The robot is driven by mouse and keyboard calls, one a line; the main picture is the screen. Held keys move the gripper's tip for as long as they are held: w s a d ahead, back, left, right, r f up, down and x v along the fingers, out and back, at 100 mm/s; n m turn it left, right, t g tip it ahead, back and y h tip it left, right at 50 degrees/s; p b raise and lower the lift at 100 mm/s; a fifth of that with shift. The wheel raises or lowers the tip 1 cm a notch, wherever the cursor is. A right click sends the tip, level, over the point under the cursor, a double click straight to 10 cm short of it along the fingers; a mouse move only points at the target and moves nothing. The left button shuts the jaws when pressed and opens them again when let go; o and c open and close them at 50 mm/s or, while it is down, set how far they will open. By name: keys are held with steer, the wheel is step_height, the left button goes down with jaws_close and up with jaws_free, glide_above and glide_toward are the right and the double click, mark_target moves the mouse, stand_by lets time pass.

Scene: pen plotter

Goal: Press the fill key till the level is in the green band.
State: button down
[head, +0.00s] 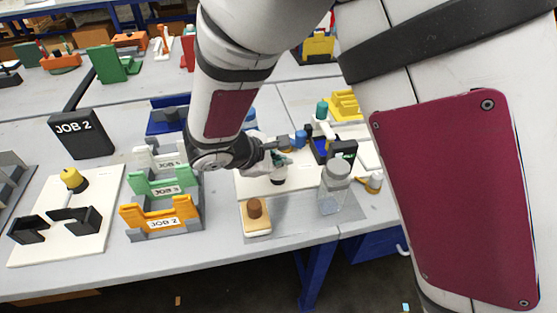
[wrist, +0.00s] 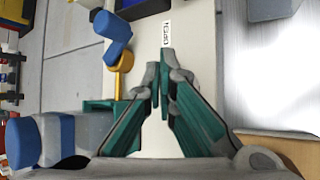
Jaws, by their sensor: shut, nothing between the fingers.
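My gripper (head: 280,160) is above the white board of the plotter station in the head view, its fingers pointing down. In the wrist view the teal fingers (wrist: 160,70) are closed together with nothing between them. The white board (wrist: 190,22) lies beneath them, with a small label (wrist: 166,32) just beyond the tips; its lettering is too small to read surely. A clear jar (head: 331,195) with a grey lid stands right of my gripper; I cannot make out a level or green band. A brown knob (head: 255,208) on a pale block stands nearer the front. I cannot identify the fill key.
A blue part (wrist: 112,28) and a yellow part (wrist: 122,62) are close left of the fingers in the wrist view. Orange (head: 162,217) and green (head: 160,184) job holders stand to the left. A metal sheet (head: 290,228) lies in front.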

mark_target(280, 171)
steer(key=shift+f+b, duration=0.6)
steer(key=shift+f, duration=0.1)
stand_by(0.6)
steer(key=shift+r, duration=0.15)
steer(key=shift+r+p, duration=0.7)
steer(key=shift+r, duration=0.3)
steer(key=shift+r, duration=0.1)
steer(key=shift+r+p, duration=1.65)
steer(key=shift+r, duration=0.8)
